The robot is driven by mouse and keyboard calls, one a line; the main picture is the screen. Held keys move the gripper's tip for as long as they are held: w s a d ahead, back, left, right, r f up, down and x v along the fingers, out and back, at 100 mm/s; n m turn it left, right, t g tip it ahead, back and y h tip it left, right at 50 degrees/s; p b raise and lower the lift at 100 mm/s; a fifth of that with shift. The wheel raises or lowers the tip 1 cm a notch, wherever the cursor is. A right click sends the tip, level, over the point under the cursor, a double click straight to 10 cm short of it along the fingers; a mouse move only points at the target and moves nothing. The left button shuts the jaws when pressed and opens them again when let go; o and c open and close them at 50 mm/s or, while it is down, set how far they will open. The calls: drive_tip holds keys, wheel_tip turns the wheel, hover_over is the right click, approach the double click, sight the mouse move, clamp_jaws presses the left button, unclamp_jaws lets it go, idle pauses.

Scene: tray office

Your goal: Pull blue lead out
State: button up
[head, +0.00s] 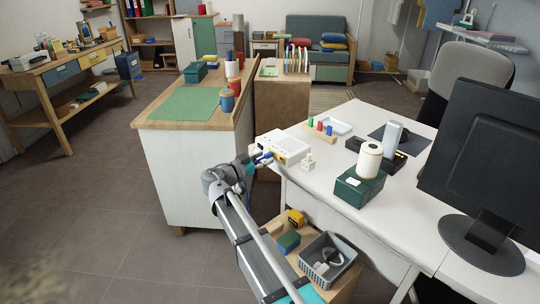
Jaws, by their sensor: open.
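A white box-shaped device (286,143) sits at the near left corner of the white desk, with small yellow marks on its front face. A small blue lead (264,157) shows at the left end of that front face. My gripper (257,161) is open right beside the blue lead, at the desk's left edge. The fingers are very small here, so I cannot tell whether they touch the lead or stand around it. The wrist hides part of the area below the lead.
A small white block (308,162) stands right of the device. Behind are coloured pegs in a holder (321,137). A green box (358,187) bears a white cylinder (369,160). Below the desk edge, a grey basket (328,262) stands on a low wooden surface.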

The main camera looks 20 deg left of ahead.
drive_tip(key=shift+x, duration=0.85)
idle(0.5)
clamp_jaws()
drive_tip(key=shift+s+a, duration=0.1)
drive_tip(key=shift+s, duration=0.05)
drive_tip(key=shift+s+a, duration=0.3)
drive_tip(key=shift+s, duration=0.25)
drive_tip(key=shift+s+a, duration=0.25)
drive_tip(key=shift+s, duration=0.1)
drive_tip(key=shift+s+a, duration=0.35)
drive_tip(key=shift+s, duration=0.25)
drive_tip(key=shift+s+a, duration=0.15)
drive_tip(key=shift+s, duration=0.15)
